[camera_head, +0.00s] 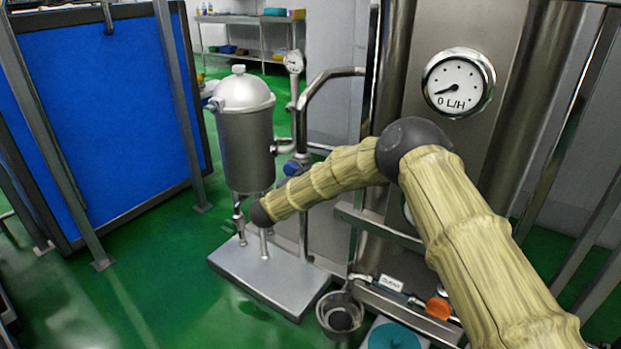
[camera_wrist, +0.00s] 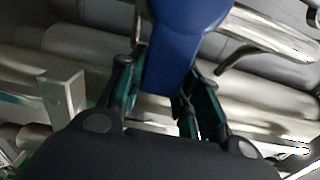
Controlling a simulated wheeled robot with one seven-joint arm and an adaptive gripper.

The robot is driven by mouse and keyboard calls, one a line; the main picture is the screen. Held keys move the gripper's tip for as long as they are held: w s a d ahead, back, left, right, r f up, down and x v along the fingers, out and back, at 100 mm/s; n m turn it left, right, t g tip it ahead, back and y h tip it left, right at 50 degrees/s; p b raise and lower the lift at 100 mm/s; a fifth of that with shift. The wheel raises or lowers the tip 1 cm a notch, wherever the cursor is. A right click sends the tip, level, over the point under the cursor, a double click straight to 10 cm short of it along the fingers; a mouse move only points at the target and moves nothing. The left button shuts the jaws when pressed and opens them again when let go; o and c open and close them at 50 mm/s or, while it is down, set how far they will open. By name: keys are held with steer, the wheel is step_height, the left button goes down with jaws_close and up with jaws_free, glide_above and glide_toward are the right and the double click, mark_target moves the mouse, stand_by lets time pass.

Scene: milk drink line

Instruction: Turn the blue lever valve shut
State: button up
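The blue lever (camera_wrist: 180,40) fills the upper middle of the wrist view, and its lower end lies between the two fingers of my gripper (camera_wrist: 157,85). The dark fingers with teal pads stand apart on either side of the lever, and I see no clear grip on it. A small blue part (camera_head: 296,166), which looks like the valve, shows in the head view on the pipework right of the steel vessel, just above my sleeved forearm. My gripper cannot be made out in the head view; the forearm ends in a dark joint at lower left.
The steel vessel (camera_head: 245,140) stands on a grey base plate (camera_head: 275,275). Steel pipes and a round L/H gauge (camera_head: 458,82) are to the right. A small steel pot (camera_head: 340,316) and an orange knob (camera_head: 439,308) sit low down. Green floor is open at lower left.

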steer(key=o, duration=0.4)
steer(key=shift+w, duration=0.1)
steer(key=v, duration=1.2)
